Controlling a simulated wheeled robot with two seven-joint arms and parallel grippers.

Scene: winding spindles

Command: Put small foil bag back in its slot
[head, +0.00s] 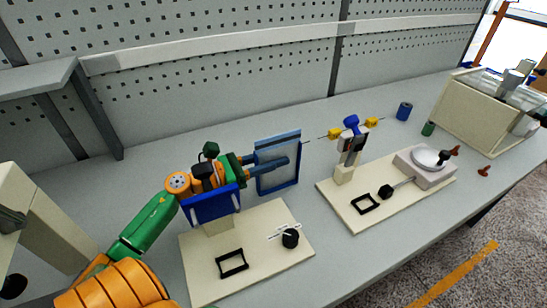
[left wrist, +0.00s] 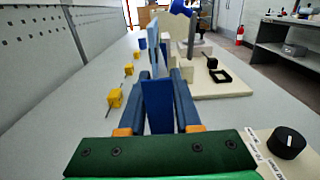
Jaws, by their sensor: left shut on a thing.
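A flat, upright, blue-edged panel with a pale grey middle (head: 279,181) shows in the head view; I take it to be the small foil bag. My left gripper (head: 272,164) reaches to it from the left and is shut on it, above the bench. In the left wrist view the panel (left wrist: 153,48) stands nearly edge-on between and beyond the dark blue fingers (left wrist: 158,105). The slot cannot be made out clearly. A beige crate (head: 475,115) holding pale and grey items stands at the far right. My right gripper is not in view.
Below my left arm is a beige base (head: 205,275) with a black frame and knob. Right of it, a second base (head: 345,208) carries an upright stand (head: 349,165) with yellow-ended spindles and a round dish. Blue and green cylinders stand behind.

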